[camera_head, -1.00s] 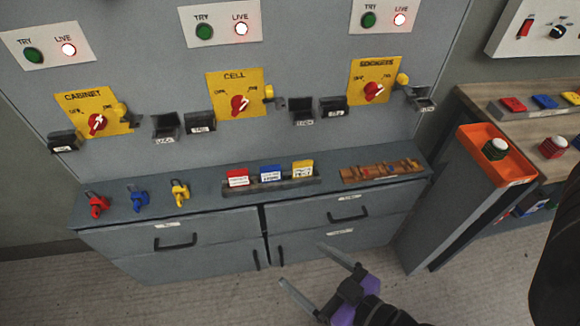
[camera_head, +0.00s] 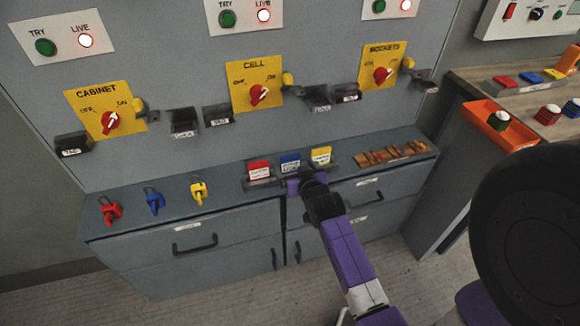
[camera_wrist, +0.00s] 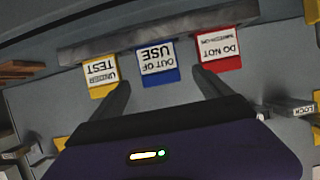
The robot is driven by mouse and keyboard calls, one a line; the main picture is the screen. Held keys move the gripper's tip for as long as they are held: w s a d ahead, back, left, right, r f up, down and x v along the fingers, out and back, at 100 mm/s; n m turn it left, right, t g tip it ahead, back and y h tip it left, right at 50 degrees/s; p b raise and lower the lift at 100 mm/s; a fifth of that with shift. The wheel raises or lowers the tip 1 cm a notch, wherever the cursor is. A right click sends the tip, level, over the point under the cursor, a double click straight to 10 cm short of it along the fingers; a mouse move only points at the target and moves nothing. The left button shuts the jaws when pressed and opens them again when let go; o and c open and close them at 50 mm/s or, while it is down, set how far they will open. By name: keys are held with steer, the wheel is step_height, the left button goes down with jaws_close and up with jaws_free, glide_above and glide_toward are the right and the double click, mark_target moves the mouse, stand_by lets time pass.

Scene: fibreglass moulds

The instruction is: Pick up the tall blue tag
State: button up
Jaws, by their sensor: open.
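The tall blue tag (camera_head: 290,163) stands in a dark rack on the grey cabinet top, between a red tag (camera_head: 259,170) and a yellow tag (camera_head: 321,155). In the wrist view the blue tag (camera_wrist: 158,62) reads "OUT OF USE". My gripper (camera_wrist: 160,90) is open and empty in the wrist view, one finger on each side of the blue tag's line, tips close to the tags. Whether the fingers touch any tag cannot be told. In the head view my gripper (camera_head: 305,182) is just in front of the rack, and its fingertips are hidden.
The wrist view shows the red tag (camera_wrist: 220,50) and yellow tag (camera_wrist: 100,75) close beside the fingers. Red, blue and yellow padlocks (camera_head: 155,202) stand to the left on the cabinet top. A brown wooden rack (camera_head: 392,153) lies to the right. The switch panel (camera_head: 200,65) rises behind.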

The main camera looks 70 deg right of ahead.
mark_target(291, 161)
steer(key=shift+x, duration=3.15)
steer(key=shift+r, duration=0.15)
steer(key=c, duration=1.4)
